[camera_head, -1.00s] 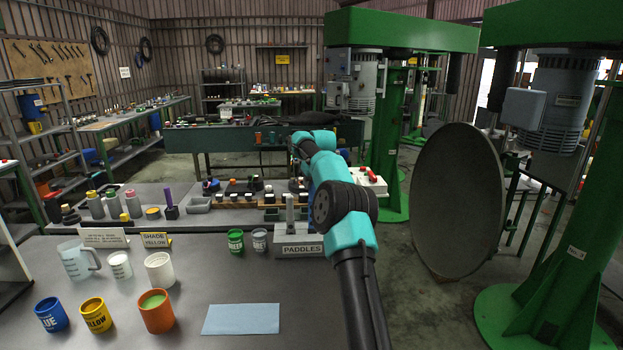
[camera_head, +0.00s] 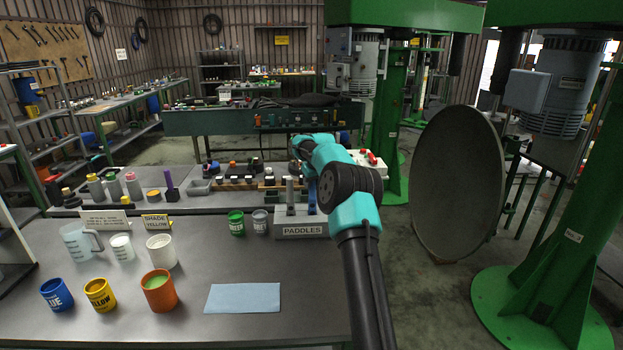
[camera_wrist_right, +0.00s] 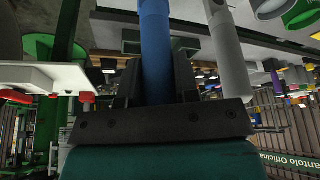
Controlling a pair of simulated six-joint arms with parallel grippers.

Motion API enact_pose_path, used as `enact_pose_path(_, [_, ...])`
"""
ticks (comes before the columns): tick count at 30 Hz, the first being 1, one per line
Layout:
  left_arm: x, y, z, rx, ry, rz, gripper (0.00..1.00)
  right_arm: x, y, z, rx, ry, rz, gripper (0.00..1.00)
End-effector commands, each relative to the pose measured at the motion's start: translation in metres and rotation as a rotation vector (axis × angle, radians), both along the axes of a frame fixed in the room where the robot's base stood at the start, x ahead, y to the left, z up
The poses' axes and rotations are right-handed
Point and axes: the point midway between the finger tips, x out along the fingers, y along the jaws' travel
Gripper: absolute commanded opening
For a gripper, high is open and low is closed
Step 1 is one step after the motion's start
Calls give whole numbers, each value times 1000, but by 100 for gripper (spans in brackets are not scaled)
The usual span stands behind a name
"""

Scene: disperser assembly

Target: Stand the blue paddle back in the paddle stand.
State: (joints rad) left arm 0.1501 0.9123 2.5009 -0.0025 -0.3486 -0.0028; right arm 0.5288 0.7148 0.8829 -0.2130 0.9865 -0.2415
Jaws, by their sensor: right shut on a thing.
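The paddle stand (camera_head: 300,230), a grey block marked PADDLES, sits on the bench in the head view. A grey paddle (camera_head: 290,193) stands upright in it. The blue paddle (camera_head: 311,196) is upright just right of the grey one, at the stand; my arm partly covers it, and I cannot tell how deep it sits. In the right wrist view my right gripper (camera_wrist_right: 157,82) is shut on the blue paddle (camera_wrist_right: 155,35), with the grey paddle (camera_wrist_right: 226,45) beside it, apart. My left gripper is out of view.
Left of the stand are a green pot (camera_head: 237,223) and a grey pot (camera_head: 260,221). A blue cloth (camera_head: 243,298) lies in front. An orange pot (camera_head: 159,291), a white cup (camera_head: 161,251) and a jug (camera_head: 78,241) stand further left. A wooden rack (camera_head: 268,190) is behind.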

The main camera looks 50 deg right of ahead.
Motion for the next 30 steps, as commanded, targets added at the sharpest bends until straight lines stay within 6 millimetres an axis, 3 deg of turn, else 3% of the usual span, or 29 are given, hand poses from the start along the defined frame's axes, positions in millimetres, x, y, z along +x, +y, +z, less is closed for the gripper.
enact_pose_path(13, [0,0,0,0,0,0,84,0,0,-5,0,-1,0,10])
enact_pose_path(14, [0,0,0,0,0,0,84,0,0,-5,0,-1,0,32])
enact_pose_path(21, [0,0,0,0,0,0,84,0,0,-5,0,-1,0,55])
enact_pose_path(23, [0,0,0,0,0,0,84,0,0,-5,0,-1,0,59])
enact_pose_path(30, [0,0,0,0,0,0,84,0,0,-4,0,0,0,59])
